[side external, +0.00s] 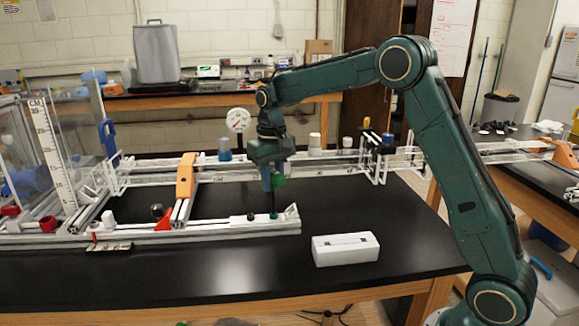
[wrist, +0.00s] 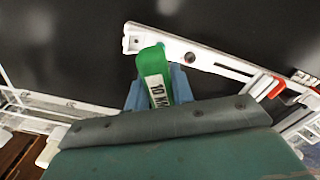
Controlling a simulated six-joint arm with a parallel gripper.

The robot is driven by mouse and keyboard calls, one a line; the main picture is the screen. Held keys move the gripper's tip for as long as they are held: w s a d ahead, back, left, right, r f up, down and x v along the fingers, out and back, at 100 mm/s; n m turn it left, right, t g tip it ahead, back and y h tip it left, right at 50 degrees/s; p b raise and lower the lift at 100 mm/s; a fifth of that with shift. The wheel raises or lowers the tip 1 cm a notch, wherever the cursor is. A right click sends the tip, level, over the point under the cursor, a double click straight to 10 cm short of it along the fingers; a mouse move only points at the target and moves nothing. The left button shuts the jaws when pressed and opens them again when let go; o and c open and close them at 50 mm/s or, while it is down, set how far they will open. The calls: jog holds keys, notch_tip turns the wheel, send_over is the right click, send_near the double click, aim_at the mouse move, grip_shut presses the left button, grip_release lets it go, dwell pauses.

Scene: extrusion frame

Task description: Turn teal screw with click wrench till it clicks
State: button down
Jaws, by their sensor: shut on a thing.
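My gripper (side external: 272,182) is shut on the click wrench (side external: 279,181), which has a green body and a thin dark shaft pointing down. In the wrist view the wrench's green body (wrist: 154,68), with a partly readable white "10" label, sits between my blue fingers (wrist: 157,90). The teal screw (side external: 273,215) is a small spot on the pale extrusion rail (side external: 236,222), near its right end. The shaft's tip is at or just above the screw; contact cannot be told.
A white box (side external: 345,249) lies on the black table right of the rail. An orange bracket (side external: 185,176) and a red clamp (side external: 164,218) stand to the left. A long clear rail with small containers (side external: 314,141) runs behind my gripper. The front table area is free.

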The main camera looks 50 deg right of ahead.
jog(key=shift+f, duration=0.6)
dwell(0.9)
jog(key=shift+m, duration=0.7)
jog(key=shift+m, duration=0.8)
jog(key=shift+f+m, duration=0.1)
jog(key=shift+m, duration=0.2)
jog(key=shift+m, duration=0.4)
